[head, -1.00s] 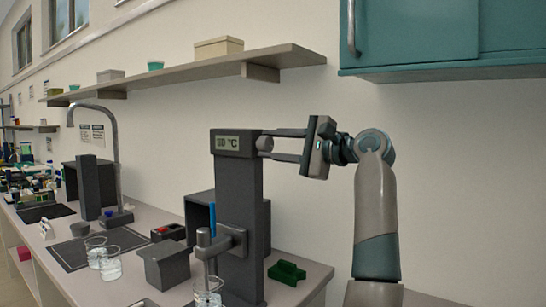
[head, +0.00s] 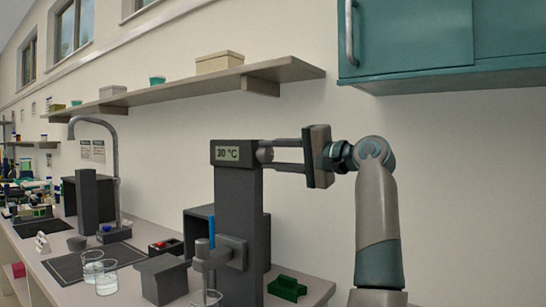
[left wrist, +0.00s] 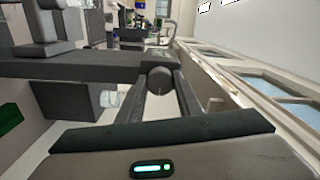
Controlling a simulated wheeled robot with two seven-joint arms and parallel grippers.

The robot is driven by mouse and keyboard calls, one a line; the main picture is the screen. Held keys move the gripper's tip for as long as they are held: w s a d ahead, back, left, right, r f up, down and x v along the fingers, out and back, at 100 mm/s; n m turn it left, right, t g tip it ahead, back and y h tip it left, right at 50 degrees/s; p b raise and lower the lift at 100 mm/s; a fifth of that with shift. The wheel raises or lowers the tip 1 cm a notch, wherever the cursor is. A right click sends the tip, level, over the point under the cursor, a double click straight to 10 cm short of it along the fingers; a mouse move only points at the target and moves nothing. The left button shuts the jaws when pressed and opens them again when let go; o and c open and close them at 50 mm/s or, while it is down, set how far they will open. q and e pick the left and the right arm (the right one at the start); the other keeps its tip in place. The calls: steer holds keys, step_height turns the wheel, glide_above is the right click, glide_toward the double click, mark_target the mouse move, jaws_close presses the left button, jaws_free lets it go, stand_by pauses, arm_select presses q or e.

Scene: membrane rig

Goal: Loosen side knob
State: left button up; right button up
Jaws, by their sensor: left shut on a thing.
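The side knob (head: 265,154) is a small dark grey cylinder on the right side of the tall dark rig column (head: 238,205), near its top. A display (head: 227,154) reading 30 °C is on the column's front. My left gripper (head: 268,157) reaches in from the right, its two fingers shut on the knob, one above and one below. In the left wrist view the knob (left wrist: 160,80) sits between the two fingertips and the column (left wrist: 85,67) lies across behind it. The fingers partly hide the knob in the head view. My right gripper is not in view.
A clamp arm (head: 217,253) with a blue-tipped rod sticks out of the column above a glass beaker (head: 206,298). A green block (head: 287,288) lies right of the column's base. A shelf (head: 190,88) and a teal cabinet (head: 415,40) hang above. The wall right of the column is bare.

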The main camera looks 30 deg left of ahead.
arm_select(q)
steer(key=o, duration=1)
steer(key=shift+o, duration=0.2)
steer(key=shift+d, duration=0.75)
steer(key=s+d+b, duration=0.1)
steer(key=d, duration=1.5)
steer(key=shift+s+b, duration=0.2)
steer(key=shift+b, duration=0.2)
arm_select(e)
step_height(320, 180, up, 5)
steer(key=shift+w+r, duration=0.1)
arm_select(q)
steer(key=shift+a+f, duration=0.1)
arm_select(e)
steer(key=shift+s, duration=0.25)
